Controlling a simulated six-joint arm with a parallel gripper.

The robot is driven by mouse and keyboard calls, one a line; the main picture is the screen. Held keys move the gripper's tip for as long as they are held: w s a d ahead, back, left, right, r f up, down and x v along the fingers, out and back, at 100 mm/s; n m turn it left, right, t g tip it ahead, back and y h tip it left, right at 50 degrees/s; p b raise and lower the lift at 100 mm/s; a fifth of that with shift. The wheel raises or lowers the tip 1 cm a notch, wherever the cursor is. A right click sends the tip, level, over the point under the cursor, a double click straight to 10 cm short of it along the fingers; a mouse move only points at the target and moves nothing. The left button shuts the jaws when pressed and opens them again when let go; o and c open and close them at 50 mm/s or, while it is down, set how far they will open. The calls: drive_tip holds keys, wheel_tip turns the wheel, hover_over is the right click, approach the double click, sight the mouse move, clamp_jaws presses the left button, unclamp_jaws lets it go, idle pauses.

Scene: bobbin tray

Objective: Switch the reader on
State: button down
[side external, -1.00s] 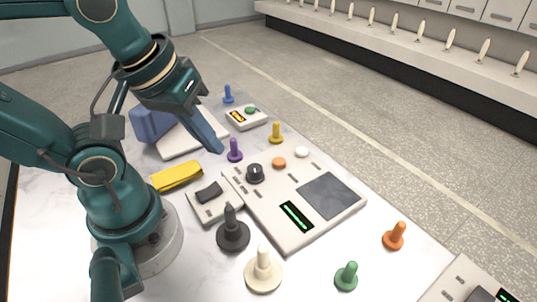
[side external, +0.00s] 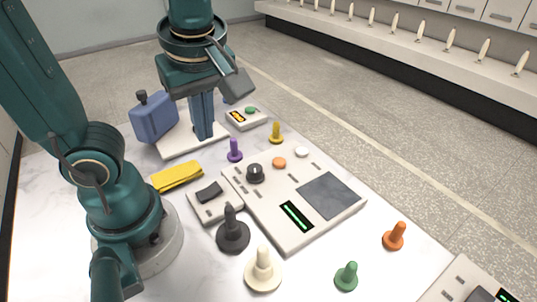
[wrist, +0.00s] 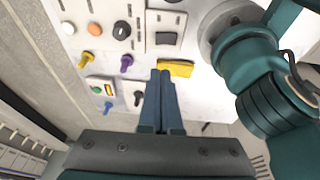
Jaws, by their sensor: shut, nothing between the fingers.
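A large pale console (side external: 258,208) lies mid-table. It carries a dark square pad (side external: 330,195), a lit green display (side external: 297,215), a black knob (side external: 255,173), an orange button (side external: 279,162) and a white button (side external: 301,152). A small box with a black rocker switch (side external: 209,192) sits beside its left edge; the rocker also shows in the wrist view (wrist: 166,38). Which part is the reader's switch, I cannot tell. My gripper (side external: 203,138) points down, shut and empty, over or in front of the white board behind the console. Its closed fingers show in the wrist view (wrist: 160,73).
A small box with amber display (side external: 237,117) is behind. Dark (side external: 233,236) and cream (side external: 263,272) pegs stand in front.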

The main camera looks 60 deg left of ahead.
drive_tip(key=shift+f, duration=0.1)
approach(215, 186)
drive_tip(key=x, duration=0.5)
drive_tip(key=shift+a, duration=0.3)
drive_tip(key=shift+w+f, duration=0.1)
drive_tip(key=shift+f, duration=0.6)
drive_tip(key=shift+w+f+g, duration=0.25)
drive_tip(key=shift+f+g, duration=0.1)
drive_tip(key=shift+g, duration=0.55)
drive_tip(key=shift+s+r, duration=0.1)
drive_tip(key=shift+s+r, duration=0.25)
drive_tip(key=shift+s, duration=0.45)
